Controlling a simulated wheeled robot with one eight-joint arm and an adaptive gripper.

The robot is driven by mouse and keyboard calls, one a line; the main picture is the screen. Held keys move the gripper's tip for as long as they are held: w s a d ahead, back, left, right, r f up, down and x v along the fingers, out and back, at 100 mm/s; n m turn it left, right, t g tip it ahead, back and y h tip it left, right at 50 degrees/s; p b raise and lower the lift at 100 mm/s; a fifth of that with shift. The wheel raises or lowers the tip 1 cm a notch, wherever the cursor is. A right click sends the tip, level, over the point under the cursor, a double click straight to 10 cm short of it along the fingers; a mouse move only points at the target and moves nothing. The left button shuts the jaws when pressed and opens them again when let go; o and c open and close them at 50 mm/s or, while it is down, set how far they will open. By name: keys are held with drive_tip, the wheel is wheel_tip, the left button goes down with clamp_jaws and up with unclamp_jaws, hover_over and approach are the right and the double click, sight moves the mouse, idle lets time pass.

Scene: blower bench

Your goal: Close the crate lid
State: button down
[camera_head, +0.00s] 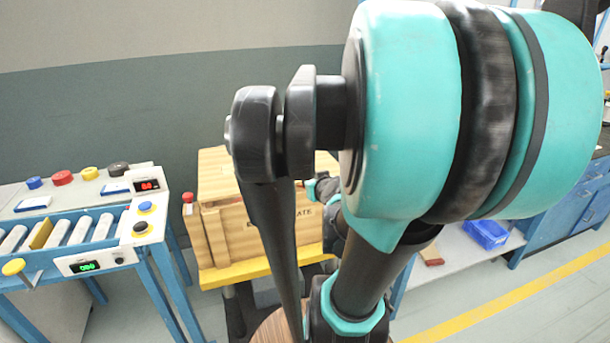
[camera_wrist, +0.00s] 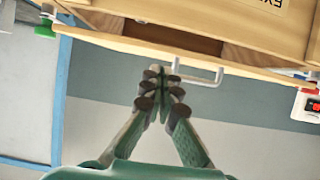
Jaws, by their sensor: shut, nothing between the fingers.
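The wooden crate (camera_head: 232,238) stands on a yellow platform beyond my arm, with dark lettering on its front. Its lid (camera_head: 212,162) is the pale panel at its top. In the wrist view, the crate's lettered front (camera_wrist: 220,14) is at the top, and the lid's edge board (camera_wrist: 120,42) runs below it. A dark gap shows between them, so the lid stands partly open. A grey U-shaped handle (camera_wrist: 205,67) is on the lid edge. My gripper (camera_wrist: 162,76) is shut and empty, its tips just left of the handle; contact is unclear. My arm hides much of the crate in the head view.
A blue-framed roller conveyor (camera_head: 75,235) with buttons stands left of the crate. A red knob (camera_head: 187,197) is by the crate's left side. A blue bin (camera_head: 486,233) lies on a bench at right. A yellow floor line crosses open floor at lower right.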

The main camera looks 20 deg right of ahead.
drive_tip(key=shift+s+f, duration=0.25)
drive_tip(key=shift+s, duration=0.65)
drive_tip(key=shift+s+f, duration=0.25)
drive_tip(key=shift+s, duration=0.65)
drive_tip(key=w+a+r+n+g+y, duration=0.2)
drive_tip(key=w+a+n+g, duration=0.1)
drive_tip(key=w+a+n, duration=0.1)
drive_tip(key=w+a+r+n+g+y, duration=0.2)
drive_tip(key=w+a+n+g+y, duration=0.1)
drive_tip(key=w+a+n, duration=0.1)
drive_tip(key=w+a+r+n+g+y, duration=0.2)
drive_tip(key=w+a+n+g+y, duration=0.1)
drive_tip(key=a, duration=0.3)
drive_tip(key=shift+w+a+r+n, duration=0.2)
drive_tip(key=shift+w+n, duration=0.2)
drive_tip(key=shift+n, duration=0.3)
drive_tip(key=a+r+n+g+y, duration=0.1)
drive_tip(key=a+r+n+g, duration=0.3)
drive_tip(key=a+n+g, duration=0.1)
drive_tip(key=x, duration=0.9)
drive_tip(key=shift+w+a+f, duration=0.2)
drive_tip(key=shift+w+f, duration=0.1)
drive_tip(key=shift+f, duration=0.05)
wheel_tip(320, 180, down, 2)
drive_tip(key=shift+d+f, duration=0.1)
drive_tip(key=shift+f, duration=0.1)
drive_tip(key=shift+s+f, duration=0.15)
drive_tip(key=shift+f, duration=0.65)
